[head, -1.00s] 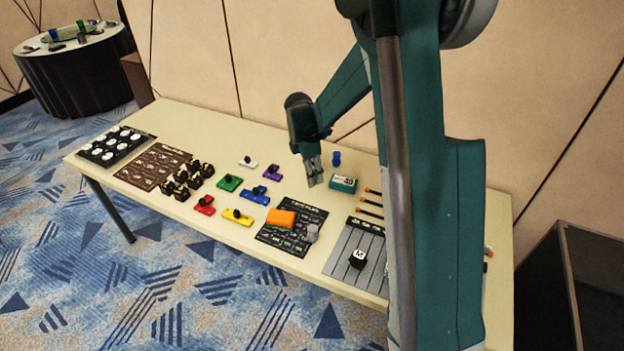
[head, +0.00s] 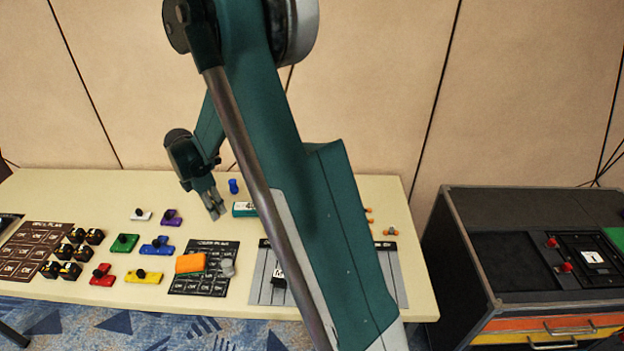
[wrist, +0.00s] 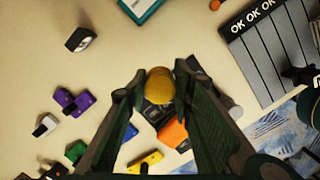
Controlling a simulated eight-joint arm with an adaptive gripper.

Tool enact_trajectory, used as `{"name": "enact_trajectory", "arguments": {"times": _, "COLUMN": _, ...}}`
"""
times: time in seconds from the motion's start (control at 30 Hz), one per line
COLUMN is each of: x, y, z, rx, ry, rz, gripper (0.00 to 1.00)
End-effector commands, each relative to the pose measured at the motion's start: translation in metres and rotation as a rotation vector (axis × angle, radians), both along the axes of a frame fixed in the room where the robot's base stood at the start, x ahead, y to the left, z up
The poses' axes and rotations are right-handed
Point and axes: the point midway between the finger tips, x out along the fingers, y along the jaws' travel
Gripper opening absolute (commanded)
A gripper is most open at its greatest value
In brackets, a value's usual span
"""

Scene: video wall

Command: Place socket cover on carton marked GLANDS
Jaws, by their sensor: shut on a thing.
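My gripper (head: 215,210) hangs above the back middle of the table, just left of a teal box. In the wrist view, its two fingertips (wrist: 158,92) close on a round yellow-brown piece (wrist: 160,85), which I take to be the socket cover. The piece is hard to make out in the head view. The teal box (head: 242,209) has a pale label too small to read, so I cannot confirm GLANDS. My arm partly hides this box. In the wrist view its corner shows at the top edge (wrist: 142,8).
A small blue piece (head: 233,186) stands behind the teal box. An orange block (head: 190,263) and a grey cylinder (head: 228,267) are on a dark lettered board (head: 206,284). Several coloured blocks lie left. A grey striped board (head: 262,291) lies right. A dark console (head: 474,245) stands beyond the table.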

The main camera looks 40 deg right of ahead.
Motion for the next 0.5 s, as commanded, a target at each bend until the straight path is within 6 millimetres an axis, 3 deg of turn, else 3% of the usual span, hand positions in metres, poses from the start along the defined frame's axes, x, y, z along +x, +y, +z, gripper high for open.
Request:
{"name": "enact_trajectory", "arguments": {"times": 0.27, "x": 0.004, "y": -0.051, "z": 0.011, "rx": 0.002, "ry": 0.000, "rz": -0.013, "gripper": 0.18}}
{"name": "enact_trajectory", "arguments": {"times": 0.5, "x": 0.005, "y": -0.118, "z": 0.024, "rx": 0.003, "ry": 0.000, "rz": -0.026, "gripper": 0.18}}
